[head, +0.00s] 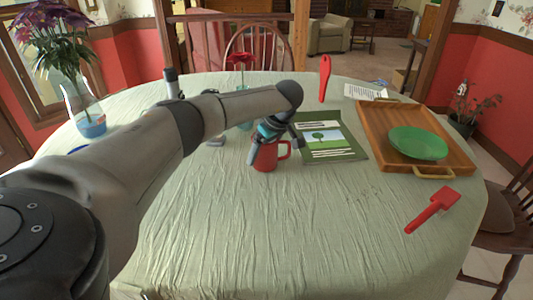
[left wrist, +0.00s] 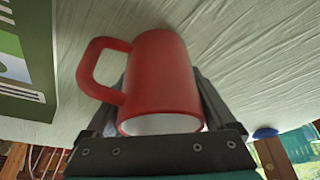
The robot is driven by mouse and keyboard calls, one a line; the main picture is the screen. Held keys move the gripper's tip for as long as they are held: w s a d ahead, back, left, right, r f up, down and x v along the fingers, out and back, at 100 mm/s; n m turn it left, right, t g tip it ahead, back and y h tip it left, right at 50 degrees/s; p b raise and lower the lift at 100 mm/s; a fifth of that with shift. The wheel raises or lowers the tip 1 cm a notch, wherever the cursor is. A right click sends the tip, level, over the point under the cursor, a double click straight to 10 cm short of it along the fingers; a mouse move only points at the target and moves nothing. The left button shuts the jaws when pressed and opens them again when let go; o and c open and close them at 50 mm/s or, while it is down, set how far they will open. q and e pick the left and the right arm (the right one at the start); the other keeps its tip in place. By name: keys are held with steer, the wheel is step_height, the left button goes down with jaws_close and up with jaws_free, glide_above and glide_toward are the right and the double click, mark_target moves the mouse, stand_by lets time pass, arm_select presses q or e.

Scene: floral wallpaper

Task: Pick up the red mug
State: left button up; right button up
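The red mug (head: 271,157) appears to stand upright on the cloth-covered table, its handle to the right in the head view. My left gripper (head: 265,145) reaches down over it from above. In the left wrist view the mug (left wrist: 162,80) sits between the two fingers of my left gripper (left wrist: 160,90), its handle to the left and its pale inside facing the camera. One finger runs along each side of the mug; the fingertips are partly hidden, so I cannot tell whether they press on it. My right gripper is not in view.
A green booklet (head: 331,140) lies just right of the mug. A wooden tray (head: 450,165) with a green plate (head: 418,143) is farther right. A red spatula-like tool (head: 432,209) lies near the right edge. A vase of purple flowers (head: 85,110) stands left. The front middle is clear.

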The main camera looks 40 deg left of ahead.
arm_select(q)
steer(key=c, duration=1)
steer(key=shift+c, duration=0.2)
steer(key=shift+r, duration=0.1)
